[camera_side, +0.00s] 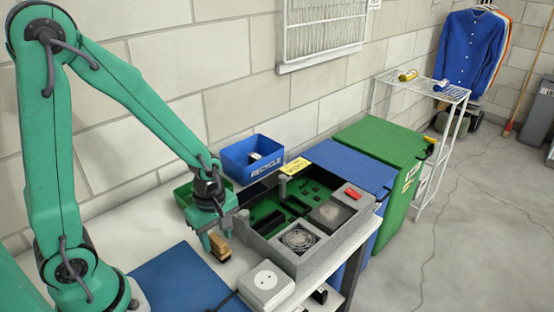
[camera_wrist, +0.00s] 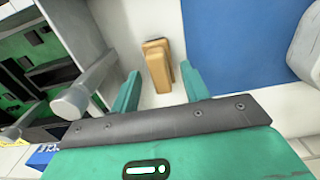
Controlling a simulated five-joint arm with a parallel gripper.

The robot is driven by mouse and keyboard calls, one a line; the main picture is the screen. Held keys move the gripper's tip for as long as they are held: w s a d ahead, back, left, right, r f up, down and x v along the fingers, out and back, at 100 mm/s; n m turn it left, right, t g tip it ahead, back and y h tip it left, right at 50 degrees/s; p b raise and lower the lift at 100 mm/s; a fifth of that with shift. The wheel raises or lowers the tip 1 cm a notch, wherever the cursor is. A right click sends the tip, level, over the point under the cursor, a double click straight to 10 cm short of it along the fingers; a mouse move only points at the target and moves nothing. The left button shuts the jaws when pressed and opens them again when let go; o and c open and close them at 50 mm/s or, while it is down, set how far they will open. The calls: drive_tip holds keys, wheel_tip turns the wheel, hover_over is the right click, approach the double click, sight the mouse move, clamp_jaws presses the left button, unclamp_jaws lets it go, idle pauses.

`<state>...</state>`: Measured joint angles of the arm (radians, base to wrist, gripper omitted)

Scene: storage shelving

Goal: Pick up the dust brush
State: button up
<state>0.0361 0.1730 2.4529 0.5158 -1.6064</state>
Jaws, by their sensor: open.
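The dust brush is a small tan wooden block shape (camera_wrist: 157,66) on the white table, seen in the wrist view just beyond and between my two green fingertips. In the side view the brush (camera_side: 218,247) shows as a brown piece right under my gripper (camera_side: 215,236). My gripper points down and is open, with one finger to each side of the brush. Its fingers are not closed on it. Part of the brush is hidden by the fingers in the side view.
A grey case with green circuit boards (camera_side: 310,262) stands close to the right of my gripper. A white socket box (camera_side: 266,286) is in front. A blue mat (camera_side: 178,280) lies to the left.

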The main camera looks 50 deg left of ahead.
sight(218, 240)
clamp_jaws()
drive_tip(key=shift+r, duration=0.2)
drive_tip(key=shift+r, duration=1.15)
drive_tip(key=shift+d+r, duration=0.15)
drive_tip(key=shift+r, duration=0.7)
drive_tip(key=s+d+r, duration=0.6)
drive_tip(key=d, duration=0.3)
drive_tip(key=shift+s+d+r, duration=0.15)
drive_tip(key=shift+d+r, duration=0.1)
drive_tip(key=shift+r, duration=0.1)
